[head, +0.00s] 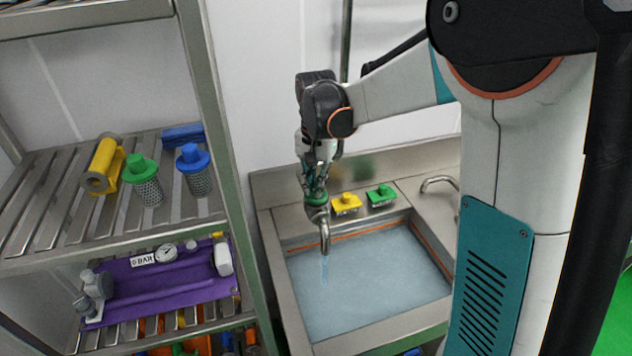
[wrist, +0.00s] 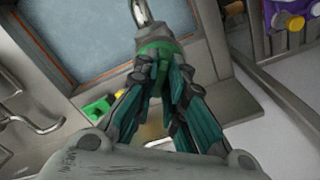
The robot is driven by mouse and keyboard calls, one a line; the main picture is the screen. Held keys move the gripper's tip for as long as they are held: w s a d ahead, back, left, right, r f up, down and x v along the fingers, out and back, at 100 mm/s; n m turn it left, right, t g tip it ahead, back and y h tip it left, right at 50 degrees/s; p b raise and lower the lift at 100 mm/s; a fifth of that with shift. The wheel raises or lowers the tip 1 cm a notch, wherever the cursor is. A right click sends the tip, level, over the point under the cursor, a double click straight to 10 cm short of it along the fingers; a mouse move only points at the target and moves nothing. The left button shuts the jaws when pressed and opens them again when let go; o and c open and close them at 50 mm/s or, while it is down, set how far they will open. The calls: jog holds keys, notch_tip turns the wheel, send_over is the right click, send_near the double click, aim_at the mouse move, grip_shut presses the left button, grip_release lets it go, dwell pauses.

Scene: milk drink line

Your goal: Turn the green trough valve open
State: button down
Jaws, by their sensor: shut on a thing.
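The green trough valve (wrist: 153,48) is a green collar at the base of a curved metal spout, at the back left of the steel trough (head: 290,305). It also shows in the head view (head: 315,199), partly covered by my fingers. My gripper (wrist: 163,72) is shut on the valve, with its teal fingers on either side of it. My gripper (head: 316,182) comes down on the valve from above in the head view. A thin stream falls from the spout (head: 325,237) into the pale blue water (head: 370,280).
A yellow block (head: 346,204) and a green block (head: 381,195) sit on the trough's back ledge, close right of my gripper. A second tap (head: 440,184) stands farther right. A metal shelf (head: 215,130) with capped strainers and a purple mat (head: 130,275) stands at left.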

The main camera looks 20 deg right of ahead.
jog(key=n, duration=0.3)
jog(key=shift+n, duration=2.2)
jog(key=shift+p, duration=0.3)
jog(key=c, duration=1.7)
grip_release()
jog(key=shift+o, duration=0.2)
notch_tip(320, 180, up, 12)
